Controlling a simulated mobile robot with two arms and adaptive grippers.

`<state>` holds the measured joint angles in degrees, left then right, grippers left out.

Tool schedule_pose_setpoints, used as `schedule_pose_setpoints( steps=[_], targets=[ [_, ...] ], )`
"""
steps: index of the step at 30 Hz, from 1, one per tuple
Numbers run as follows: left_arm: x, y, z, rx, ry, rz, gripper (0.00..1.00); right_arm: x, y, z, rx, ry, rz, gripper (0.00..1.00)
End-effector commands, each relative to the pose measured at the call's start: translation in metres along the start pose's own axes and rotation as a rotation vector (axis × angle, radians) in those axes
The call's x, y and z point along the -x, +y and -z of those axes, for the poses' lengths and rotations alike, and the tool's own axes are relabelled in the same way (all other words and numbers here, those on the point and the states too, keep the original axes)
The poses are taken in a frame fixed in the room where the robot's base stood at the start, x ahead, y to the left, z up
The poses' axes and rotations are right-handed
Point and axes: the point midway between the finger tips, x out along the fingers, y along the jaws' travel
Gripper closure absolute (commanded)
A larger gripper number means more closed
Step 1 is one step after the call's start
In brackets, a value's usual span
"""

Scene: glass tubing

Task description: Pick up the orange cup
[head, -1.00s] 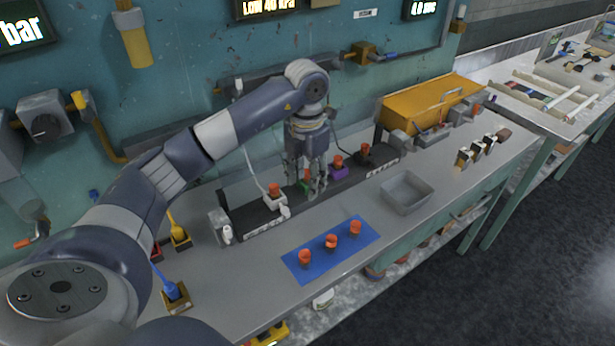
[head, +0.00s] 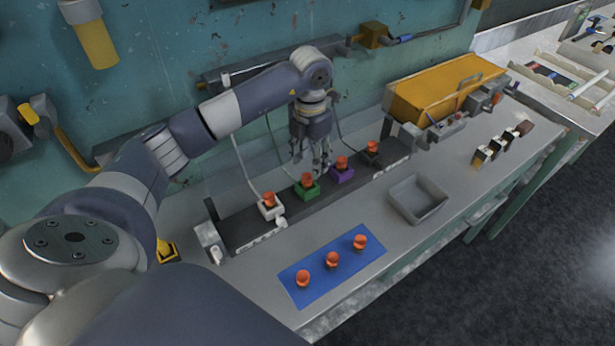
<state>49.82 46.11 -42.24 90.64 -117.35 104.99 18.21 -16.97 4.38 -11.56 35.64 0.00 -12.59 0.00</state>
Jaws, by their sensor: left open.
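Three small orange cups stand apart in a row on a blue mat (head: 313,280): a left one (head: 303,278), a middle one (head: 332,260) and a right one (head: 360,242). More orange pieces sit on a white block (head: 269,211), a green block (head: 306,191), a purple block (head: 342,174) and a dark block (head: 373,158) in a long dark rack (head: 237,232). I cannot tell which one is meant. My left gripper (head: 311,168) points down, open and empty, just behind the green and purple blocks. My right gripper is not in view.
A grey tray (head: 418,198) stands right of the mat. A yellow case (head: 440,88) and several small blocks (head: 502,143) are farther right. Hoses run down to the rack. The bench's front edge lies close to the mat.

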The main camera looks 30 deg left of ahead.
Motion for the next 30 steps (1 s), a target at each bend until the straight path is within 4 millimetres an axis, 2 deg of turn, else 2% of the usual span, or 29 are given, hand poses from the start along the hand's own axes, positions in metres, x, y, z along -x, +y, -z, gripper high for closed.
schedule_pose_setpoints(
  steps=[3, 7, 13, 18, 25, 26, 30],
  targets=[
    [-0.011, 0.000, 0.001, -0.001, 0.002, 0.000, 0.54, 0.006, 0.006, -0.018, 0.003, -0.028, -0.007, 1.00],
    [-0.018, 0.001, 0.001, 0.000, 0.002, 0.001, 0.54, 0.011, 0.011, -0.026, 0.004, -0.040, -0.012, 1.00],
    [-0.044, 0.003, 0.006, 0.001, 0.005, 0.001, 0.54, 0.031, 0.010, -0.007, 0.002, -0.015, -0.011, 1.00],
    [-0.064, 0.004, 0.004, 0.000, 0.001, 0.000, 0.54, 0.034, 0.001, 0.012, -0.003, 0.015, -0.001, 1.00],
    [-0.067, 0.004, 0.004, 0.000, -0.002, -0.001, 0.54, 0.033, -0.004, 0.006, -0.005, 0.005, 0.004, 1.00],
    [-0.067, 0.004, 0.004, 0.000, -0.002, -0.001, 0.56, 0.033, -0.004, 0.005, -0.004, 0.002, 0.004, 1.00],
    [-0.067, 0.004, 0.004, 0.000, -0.001, -0.001, 0.88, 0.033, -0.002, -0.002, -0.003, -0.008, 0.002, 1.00]
  ],
)
